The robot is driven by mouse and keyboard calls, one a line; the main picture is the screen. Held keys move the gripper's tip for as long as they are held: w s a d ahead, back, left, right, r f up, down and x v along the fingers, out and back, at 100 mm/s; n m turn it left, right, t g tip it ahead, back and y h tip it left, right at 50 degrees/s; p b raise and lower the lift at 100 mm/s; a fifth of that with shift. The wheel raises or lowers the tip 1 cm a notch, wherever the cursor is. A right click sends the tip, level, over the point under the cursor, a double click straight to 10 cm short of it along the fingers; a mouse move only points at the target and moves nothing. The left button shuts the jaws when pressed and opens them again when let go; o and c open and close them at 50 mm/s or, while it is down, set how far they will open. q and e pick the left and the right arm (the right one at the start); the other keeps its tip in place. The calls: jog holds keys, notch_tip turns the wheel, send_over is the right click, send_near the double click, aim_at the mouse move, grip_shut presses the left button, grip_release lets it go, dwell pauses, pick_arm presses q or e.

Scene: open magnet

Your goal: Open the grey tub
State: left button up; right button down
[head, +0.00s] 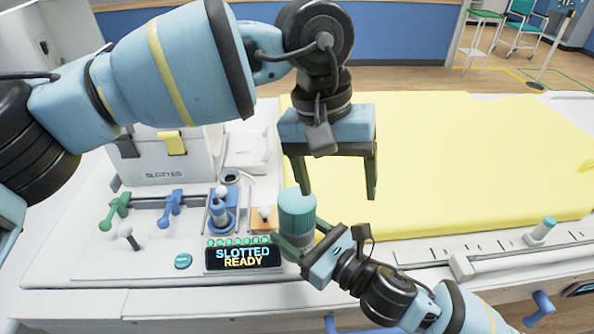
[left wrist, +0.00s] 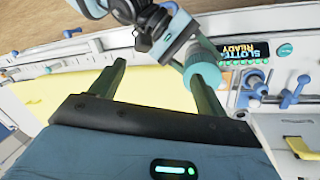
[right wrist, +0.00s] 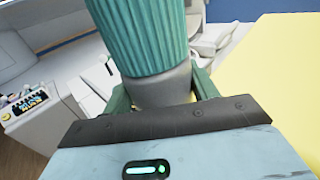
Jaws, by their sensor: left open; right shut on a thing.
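The grey tub (head: 296,238) has a grey body and a ribbed teal lid (head: 297,212), which sits on top of it. My right gripper (head: 305,243) is shut on the grey body and holds the tub upright near the console's front edge. In the right wrist view the grey body (right wrist: 160,86) sits between the fingers, with the lid (right wrist: 140,32) above. My left gripper (head: 338,195) is open and empty, pointing down above and right of the lid. In the left wrist view the lid (left wrist: 205,76) shows beside one finger, not between the two fingers.
The display panel (head: 244,256) reads SLOTTED READY. Green and blue levers (head: 170,209) and small knobs stand left of the tub. A grey box (head: 160,160) is behind them. A yellow pad (head: 470,160) lies flat to the right. A small teal-topped cylinder (head: 543,229) stands at far right.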

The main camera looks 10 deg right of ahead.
pick_arm(q)
jog(key=t+y, duration=0.1)
jog(key=y, duration=0.1)
send_over(297, 199)
notch_tip(297, 199, down, 2)
jog(key=shift+f, duration=0.1)
jog(key=shift+f, duration=3.95)
